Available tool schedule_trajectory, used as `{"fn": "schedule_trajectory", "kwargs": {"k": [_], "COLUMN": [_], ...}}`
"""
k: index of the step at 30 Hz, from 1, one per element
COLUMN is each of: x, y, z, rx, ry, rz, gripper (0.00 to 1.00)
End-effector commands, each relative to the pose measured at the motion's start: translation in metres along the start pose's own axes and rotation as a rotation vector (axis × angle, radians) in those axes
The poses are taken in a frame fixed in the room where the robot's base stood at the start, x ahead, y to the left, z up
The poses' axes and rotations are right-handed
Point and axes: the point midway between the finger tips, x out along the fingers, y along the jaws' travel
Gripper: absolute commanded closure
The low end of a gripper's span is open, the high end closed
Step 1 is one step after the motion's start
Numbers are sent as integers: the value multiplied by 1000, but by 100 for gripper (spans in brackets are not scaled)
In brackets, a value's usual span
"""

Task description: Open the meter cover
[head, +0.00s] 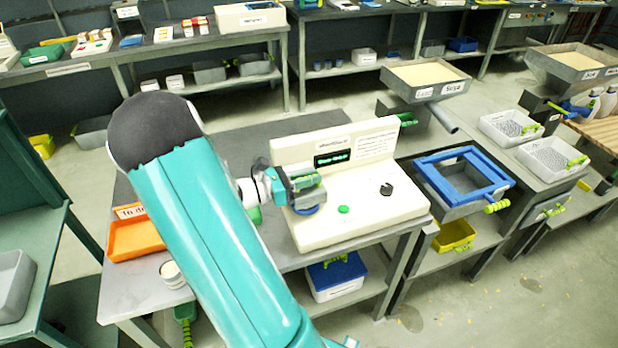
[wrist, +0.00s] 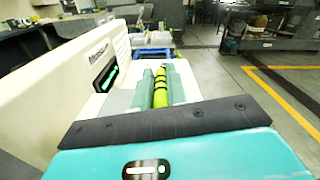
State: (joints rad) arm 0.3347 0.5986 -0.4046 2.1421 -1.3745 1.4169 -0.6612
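The meter (head: 345,215) is a cream-white unit on the grey bench, with an upright back panel, a dark display with green text, a green button and a black knob. Its panel and display (wrist: 105,68) also show at the left in the wrist view. My gripper (head: 308,184) is over the left part of the meter's base. In the wrist view its two teal fingers (wrist: 160,88) lie close along both sides of a ridged yellow-green handle (wrist: 160,94). A blue round part (head: 306,210) shows just below the gripper. My gripper hides most of the cover, so its angle is unclear.
An orange tray (head: 134,238) and a stack of white round dishes (head: 171,272) are on the bench left of my arm. A blue-framed sieve box (head: 464,178) stands to the right of the meter. The floor at the lower right is mostly clear.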

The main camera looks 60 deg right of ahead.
Motion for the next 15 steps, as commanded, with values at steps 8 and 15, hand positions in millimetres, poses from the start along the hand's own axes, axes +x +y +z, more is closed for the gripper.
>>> {"fn": "schedule_trajectory", "kwargs": {"k": [8, 15], "x": [0, 0], "y": [-1, 0], "z": [0, 4], "rx": [-5, -52], "ry": [0, 0], "rz": [-3, -3], "gripper": [100, 100]}}
